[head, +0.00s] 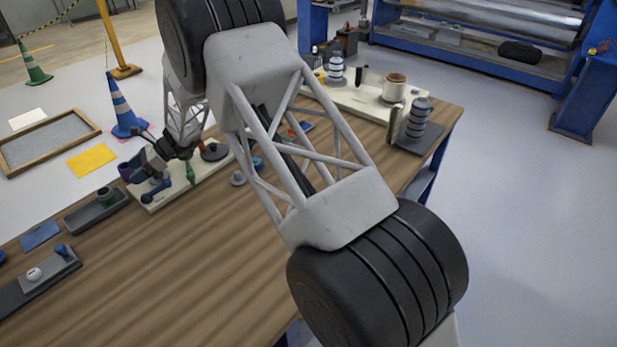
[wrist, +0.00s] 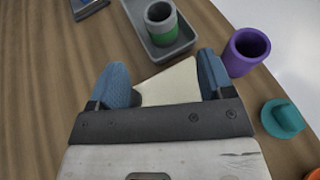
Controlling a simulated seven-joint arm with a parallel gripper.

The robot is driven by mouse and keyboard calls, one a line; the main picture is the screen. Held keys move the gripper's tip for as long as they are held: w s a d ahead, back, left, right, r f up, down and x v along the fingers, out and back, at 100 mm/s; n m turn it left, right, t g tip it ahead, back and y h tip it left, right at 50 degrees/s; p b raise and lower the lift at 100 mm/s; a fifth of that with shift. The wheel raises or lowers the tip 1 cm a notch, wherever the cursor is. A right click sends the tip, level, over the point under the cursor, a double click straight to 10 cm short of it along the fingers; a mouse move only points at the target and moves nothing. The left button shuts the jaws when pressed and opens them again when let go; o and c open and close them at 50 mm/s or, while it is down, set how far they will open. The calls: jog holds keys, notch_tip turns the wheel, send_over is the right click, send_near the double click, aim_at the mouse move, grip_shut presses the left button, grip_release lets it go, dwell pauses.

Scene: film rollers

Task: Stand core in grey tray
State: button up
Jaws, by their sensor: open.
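A grey hollow core with a green band (wrist: 161,24) stands upright inside the grey tray (wrist: 184,47) in the wrist view. In the head view the core (head: 107,196) is at the right end of the tray (head: 84,221), on the wooden table. My gripper (wrist: 163,76) is open, its two blue fingertips apart with nothing between them. It is short of the tray in the wrist view, apart from the core. In the head view my gripper (head: 152,172) is above the left end of a cream board, right of the tray; its fingers are hard to make out.
A purple hollow cylinder (wrist: 246,52) stands close to the right fingertip. A teal knobbed piece (wrist: 282,119) is farther right. The cream board (wrist: 172,84) lies under the gripper. A blue mat (head: 40,235) lies left of the tray. The table's front middle is bare.

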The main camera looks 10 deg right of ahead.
jog(key=s+d+r+n+t+h, duration=0.15)
jog(key=s+d+r, duration=0.35)
jog(key=d+r, duration=0.5)
jog(key=s+d+r+n+t+h, duration=0.1)
jog(key=s+d+r+n+h, duration=0.3)
jog(key=d, duration=1)
jog(key=s+d+r+n+t, duration=0.1)
jog(key=s+d+r+n, duration=0.1)
jog(key=s+d+r, duration=0.65)
jog(key=s+d+r+n+t+h, duration=0.1)
jog(key=s+d+n+t+h, duration=0.3)
jog(key=s+d, duration=2.3)
jog(key=shift+d+n+h, duration=0.85)
jog(key=shift+d+h, duration=0.7)
jog(key=shift+d, duration=0.45)
jog(key=shift+s, duration=0.1)
